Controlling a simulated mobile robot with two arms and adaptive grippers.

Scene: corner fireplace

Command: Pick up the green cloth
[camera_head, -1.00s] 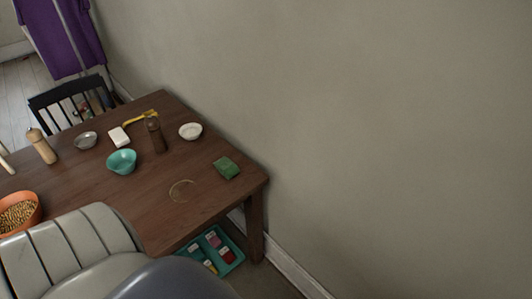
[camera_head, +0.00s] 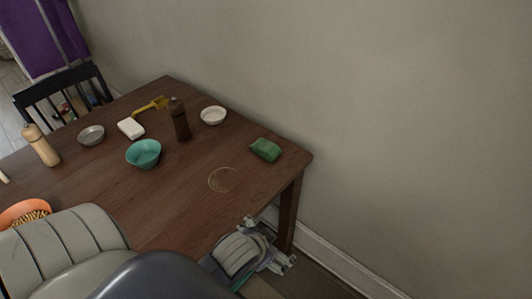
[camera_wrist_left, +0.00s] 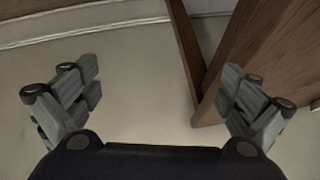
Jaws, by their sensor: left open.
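The green cloth (camera_head: 265,150) lies folded in a small block on the wooden table (camera_head: 190,205), near the table's right corner by the wall. My left gripper (camera_head: 272,243) is beside the table's front right edge, below the tabletop and in front of the cloth, apart from it. In the left wrist view my left gripper (camera_wrist_left: 160,82) has its fingers spread wide with nothing between them. The cloth is not in the left wrist view. My right gripper is not in view.
A table leg (camera_wrist_left: 190,70) stands close to the left gripper. On the table are a glass dish (camera_head: 222,180), a teal bowl (camera_head: 143,153), a dark pepper mill (camera_head: 179,120) and a white bowl (camera_head: 213,115). The wall (camera_head: 400,120) runs behind the table.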

